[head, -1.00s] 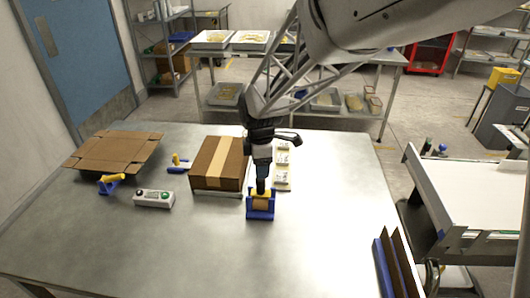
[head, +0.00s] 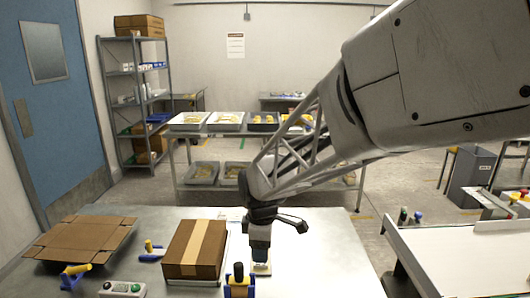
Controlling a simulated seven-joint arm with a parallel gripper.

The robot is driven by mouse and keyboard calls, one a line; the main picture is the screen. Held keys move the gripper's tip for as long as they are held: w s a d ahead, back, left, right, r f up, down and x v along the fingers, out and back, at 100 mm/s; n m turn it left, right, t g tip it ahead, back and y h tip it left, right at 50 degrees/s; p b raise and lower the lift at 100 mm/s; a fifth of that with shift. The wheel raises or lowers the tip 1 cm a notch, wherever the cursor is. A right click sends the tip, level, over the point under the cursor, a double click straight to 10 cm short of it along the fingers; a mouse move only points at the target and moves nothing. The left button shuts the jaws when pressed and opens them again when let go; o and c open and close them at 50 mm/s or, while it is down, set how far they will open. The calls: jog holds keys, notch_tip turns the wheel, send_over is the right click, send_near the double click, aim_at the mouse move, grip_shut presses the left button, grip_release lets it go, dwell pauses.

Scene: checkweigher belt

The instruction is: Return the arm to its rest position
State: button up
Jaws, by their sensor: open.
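My arm reaches in from the upper right, and my gripper (head: 260,262) hangs down over the table (head: 325,262). Its jaws are open, with no held object visible. A blue and yellow holder (head: 239,287) with a dark upright part stands just left and in front of the gripper, apart from it in the picture. The holder's lower part is cut off by the frame's bottom edge. A pale stack of labels shows behind and below the jaws, partly hidden.
A taped carton (head: 196,250) stands left of the gripper. Further left are flattened cardboard (head: 82,240), a yellow-handled tool (head: 150,251), another blue and yellow tool (head: 73,275) and a button box (head: 122,289). A white conveyor (head: 455,255) is at right. The table right of the gripper is clear.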

jog(key=s+d+r+m+t, duration=0.1)
jog(key=s+d+r+m, duration=0.3)
jog(key=s+d+m, duration=0.4)
jog(key=s+d+r+m+t, duration=0.1)
jog(key=s+d+r+m, duration=0.2)
jog(key=s+d+m, duration=0.6)
jog(key=s+d, duration=0.2)
jog(key=s, duration=0.5)
jog(key=shift+s+d+r, duration=0.25)
jog(key=shift+d+r, duration=0.1)
jog(key=shift+d, duration=0.05)
